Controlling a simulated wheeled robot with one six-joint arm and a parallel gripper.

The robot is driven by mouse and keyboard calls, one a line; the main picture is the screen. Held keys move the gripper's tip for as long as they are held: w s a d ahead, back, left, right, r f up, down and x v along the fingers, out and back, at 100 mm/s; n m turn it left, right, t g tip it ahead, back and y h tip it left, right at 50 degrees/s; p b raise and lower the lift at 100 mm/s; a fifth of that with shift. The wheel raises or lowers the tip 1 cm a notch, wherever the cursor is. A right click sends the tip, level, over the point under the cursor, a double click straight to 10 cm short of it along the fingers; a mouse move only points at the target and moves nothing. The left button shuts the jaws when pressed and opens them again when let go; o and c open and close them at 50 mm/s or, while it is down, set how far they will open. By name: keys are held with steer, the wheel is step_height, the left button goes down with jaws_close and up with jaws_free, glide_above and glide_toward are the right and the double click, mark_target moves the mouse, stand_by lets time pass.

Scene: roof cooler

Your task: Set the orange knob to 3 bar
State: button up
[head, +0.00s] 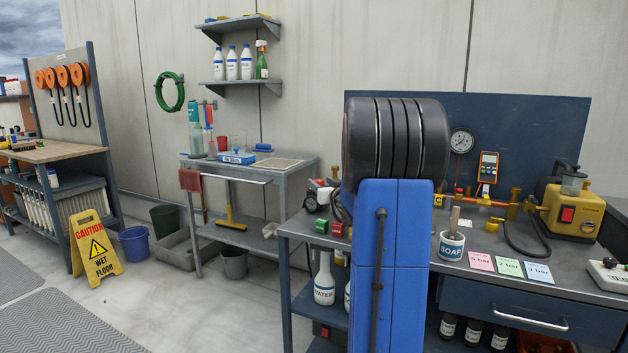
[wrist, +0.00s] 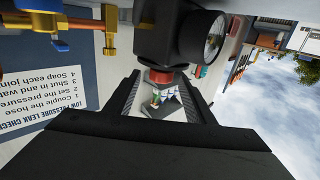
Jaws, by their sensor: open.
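The orange-red knob (wrist: 161,76) shows in the wrist view on the end of a black regulator body (wrist: 172,38). A round gauge (wrist: 214,38) sits on that body, seen at a slant; its reading cannot be made out. My gripper (wrist: 161,82) is open, with one finger on each side of the knob near the fingertips. I cannot tell whether either finger touches it. In the head view my blue and black arm hides the knob and the gripper.
In the head view the bench (head: 555,285) carries a soap cup (head: 452,246), coloured bar cards (head: 509,267), a yellow pump (head: 572,212) and a brass manifold (head: 500,207). Another gauge (head: 462,141) is on the back panel. In the wrist view brass fittings (wrist: 110,30) are near the regulator.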

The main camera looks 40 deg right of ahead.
steer(key=shift+x, duration=3.5)
steer(key=shift+a, duration=0.1)
steer(key=shift+c, duration=0.7)
steer(key=c, duration=0.9)
